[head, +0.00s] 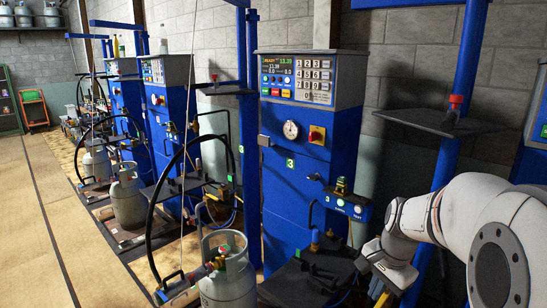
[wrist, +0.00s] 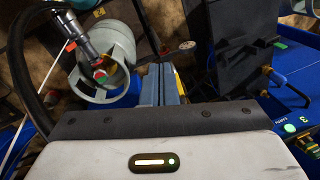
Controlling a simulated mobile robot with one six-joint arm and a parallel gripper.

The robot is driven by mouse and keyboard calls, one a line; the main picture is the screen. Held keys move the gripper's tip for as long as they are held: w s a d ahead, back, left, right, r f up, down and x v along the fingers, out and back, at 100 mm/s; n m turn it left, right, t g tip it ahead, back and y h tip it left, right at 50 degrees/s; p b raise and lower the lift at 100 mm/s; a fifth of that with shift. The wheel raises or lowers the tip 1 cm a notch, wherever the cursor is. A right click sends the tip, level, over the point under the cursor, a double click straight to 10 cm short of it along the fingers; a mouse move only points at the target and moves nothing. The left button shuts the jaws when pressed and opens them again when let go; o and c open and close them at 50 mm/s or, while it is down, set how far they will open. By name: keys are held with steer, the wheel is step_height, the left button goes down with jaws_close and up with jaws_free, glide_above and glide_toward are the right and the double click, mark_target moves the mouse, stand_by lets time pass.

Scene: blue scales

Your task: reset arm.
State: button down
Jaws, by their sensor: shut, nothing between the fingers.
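My gripper shows in the wrist view (wrist: 162,75), its two blue-grey fingers close together, shut and empty. In the head view my white and grey arm comes in from the right, and the gripper (head: 378,290) is partly visible low beside the scale. A grey gas cylinder (wrist: 105,62) with a collar stands left of the fingers in the wrist view. A filling head with a red and green button sits over its valve. The same cylinder (head: 228,280) stands at the bottom centre in the head view. Nothing touches the fingers.
A blue scale column (head: 300,190) with display, dial and number 3 stands close to my arm. A blue post (head: 445,170) with a dark shelf (head: 440,122) stands behind the arm. More scales and cylinders (head: 127,200) line the wall. The floor (head: 30,220) at left is clear.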

steer(key=s+a+r+n, duration=0.1)
steer(key=s+a+n, duration=0.3)
steer(key=s, duration=0.3)
steer(key=s+a+r+n+h+p, duration=0.1)
steer(key=s+a+r+n, duration=0.1)
steer(key=s+n, duration=0.5)
steer(key=shift+s+a+n+t, duration=0.3)
steer(key=shift+s+a+t, duration=0.1)
steer(key=shift+a, duration=0.5)
